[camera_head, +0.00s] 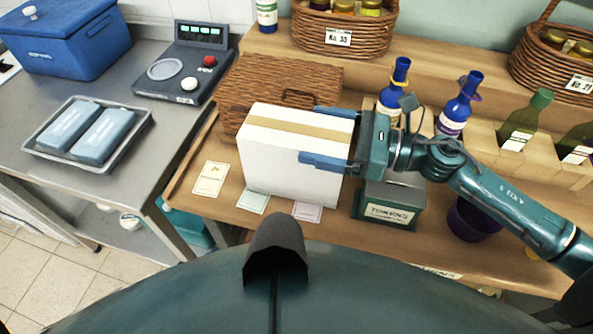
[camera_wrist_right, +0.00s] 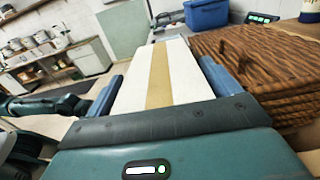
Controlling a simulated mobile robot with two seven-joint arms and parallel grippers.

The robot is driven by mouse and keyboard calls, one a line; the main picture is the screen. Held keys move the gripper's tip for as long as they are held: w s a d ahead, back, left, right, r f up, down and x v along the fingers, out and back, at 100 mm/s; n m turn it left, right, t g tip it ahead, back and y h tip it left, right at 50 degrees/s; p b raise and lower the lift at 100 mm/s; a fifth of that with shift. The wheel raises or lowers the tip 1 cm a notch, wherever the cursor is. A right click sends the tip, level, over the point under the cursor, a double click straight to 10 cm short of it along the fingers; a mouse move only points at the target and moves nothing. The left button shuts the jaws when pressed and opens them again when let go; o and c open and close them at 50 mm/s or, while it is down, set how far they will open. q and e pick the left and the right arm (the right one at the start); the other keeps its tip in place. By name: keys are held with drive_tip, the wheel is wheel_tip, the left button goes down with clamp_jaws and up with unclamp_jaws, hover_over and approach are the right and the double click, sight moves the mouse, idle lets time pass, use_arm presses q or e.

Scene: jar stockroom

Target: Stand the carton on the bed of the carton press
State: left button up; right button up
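The carton (camera_head: 292,165) is a white box with a tan tape strip along its top. It stands upright over the wooden counter, and its tape strip also shows in the right wrist view (camera_wrist_right: 158,80). My right gripper (camera_head: 330,137) comes from the right with one blue finger on each side of the carton's upper part, shut on it. I cannot tell whether its base touches the counter. A dark console (camera_head: 186,72) with a lit green display, pale round pad and red and white buttons stands at the back left; I cannot tell whether it is the carton press. My left gripper is not in view.
A wicker hamper (camera_head: 240,85) stands close behind the carton. A tokens box (camera_head: 390,212) and bottles (camera_head: 458,105) are to the right. A tray (camera_head: 52,148) with two blue packs and a blue bin (camera_head: 66,45) occupy the grey bench (camera_head: 145,165). Cards lie before the carton.

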drive_tip(key=c, duration=1)
